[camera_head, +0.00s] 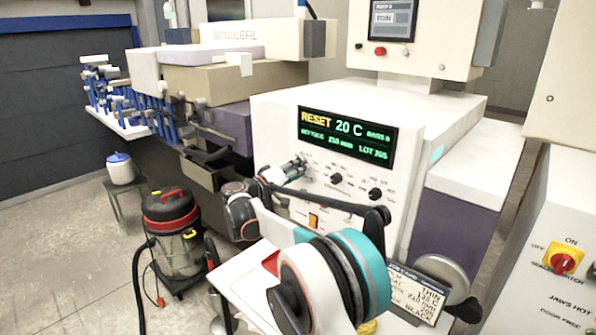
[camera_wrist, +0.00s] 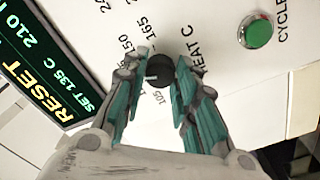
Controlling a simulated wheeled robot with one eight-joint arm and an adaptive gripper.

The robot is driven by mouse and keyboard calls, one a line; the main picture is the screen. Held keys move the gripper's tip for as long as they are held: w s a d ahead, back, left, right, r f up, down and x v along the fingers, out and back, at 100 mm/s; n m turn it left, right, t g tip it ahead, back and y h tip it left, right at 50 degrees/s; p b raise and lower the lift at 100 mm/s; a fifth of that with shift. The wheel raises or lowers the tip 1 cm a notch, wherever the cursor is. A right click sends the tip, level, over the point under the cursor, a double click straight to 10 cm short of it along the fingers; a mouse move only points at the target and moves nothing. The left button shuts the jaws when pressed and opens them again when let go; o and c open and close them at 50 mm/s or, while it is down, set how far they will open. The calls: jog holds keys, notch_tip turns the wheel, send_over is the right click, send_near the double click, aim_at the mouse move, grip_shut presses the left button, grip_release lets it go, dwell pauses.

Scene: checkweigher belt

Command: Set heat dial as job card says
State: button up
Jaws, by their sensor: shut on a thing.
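The heat dial (camera_wrist: 160,70) is a small black knob on the white panel in the wrist view, beside the label "HEAT C". Numbers 105, 150 and 165 show around it. Its pale mark points left in that view, between 105 and 150. My gripper (camera_wrist: 162,78) is shut on the dial, with a teal finger on each side. In the head view my gripper (camera_head: 287,172) is at the panel's left and hides the dial. The job card (camera_head: 420,287) reads "THIN", "135 C", "210 mm", "205" and "BLACK". The display (camera_wrist: 50,85) reads "RESET" and "SET 135 C".
The display in the head view (camera_head: 347,138) shows 20 C, 210 mm and lot 205. Other black knobs (camera_head: 375,193) sit right of my gripper. A green cycle button (camera_wrist: 258,32) is near the dial. A red-and-yellow switch (camera_head: 563,260) is at the far right.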

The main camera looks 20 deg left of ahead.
dwell(0.4)
jog(key=o, duration=1.1)
jog(key=v, duration=1.2)
jog(key=shift+a, duration=0.1)
